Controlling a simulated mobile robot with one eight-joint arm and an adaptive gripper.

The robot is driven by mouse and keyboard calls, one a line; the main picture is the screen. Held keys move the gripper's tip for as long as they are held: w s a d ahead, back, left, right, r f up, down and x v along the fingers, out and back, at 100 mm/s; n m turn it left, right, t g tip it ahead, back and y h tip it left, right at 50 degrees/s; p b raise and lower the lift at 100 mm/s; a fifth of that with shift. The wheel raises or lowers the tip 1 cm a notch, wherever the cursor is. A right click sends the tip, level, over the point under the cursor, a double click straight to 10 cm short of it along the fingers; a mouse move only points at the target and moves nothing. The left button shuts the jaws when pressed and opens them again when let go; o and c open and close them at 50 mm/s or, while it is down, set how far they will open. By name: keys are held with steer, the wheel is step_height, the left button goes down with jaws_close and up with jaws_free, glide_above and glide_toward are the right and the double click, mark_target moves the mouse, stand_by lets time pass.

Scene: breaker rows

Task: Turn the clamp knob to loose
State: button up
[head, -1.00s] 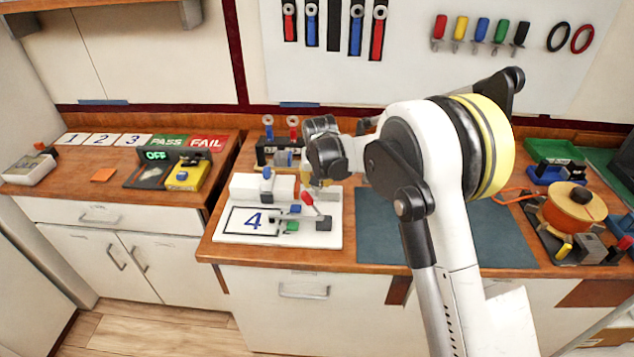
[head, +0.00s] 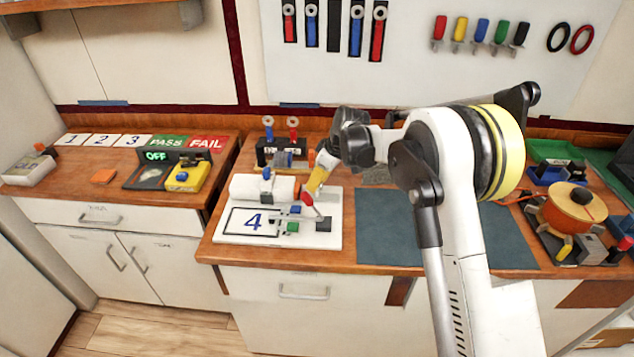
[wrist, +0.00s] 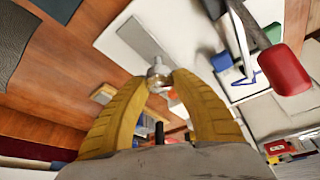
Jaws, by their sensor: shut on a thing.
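The clamp knob appears to be the small round silvery piece (wrist: 158,74) in the wrist view. My gripper (wrist: 159,80) has its two yellow fingertips closed around its sides. In the head view my gripper (head: 314,188) reaches down, tilted, to the right part of the white test board (head: 333,236). The knob itself is hidden there by the fingers. A red-handled lever (head: 306,199) stands just beside the fingertips, and its red grip (wrist: 284,69) is large at the right of the wrist view.
The board carries a white block (head: 248,187), a card marked 4 (head: 238,222) and small blue and green blocks. A dark mat (head: 375,235) lies to the right, clear apart from my arm above it. An orange spool (head: 572,210) stands further right.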

steer(key=shift+n+g, duration=0.9)
steer(key=shift+n, duration=1.4)
steer(key=shift+y, duration=0.3)
steer(key=o, duration=1.2)
steer(key=v, duration=1.2)
steer(key=shift+a, duration=0.1)
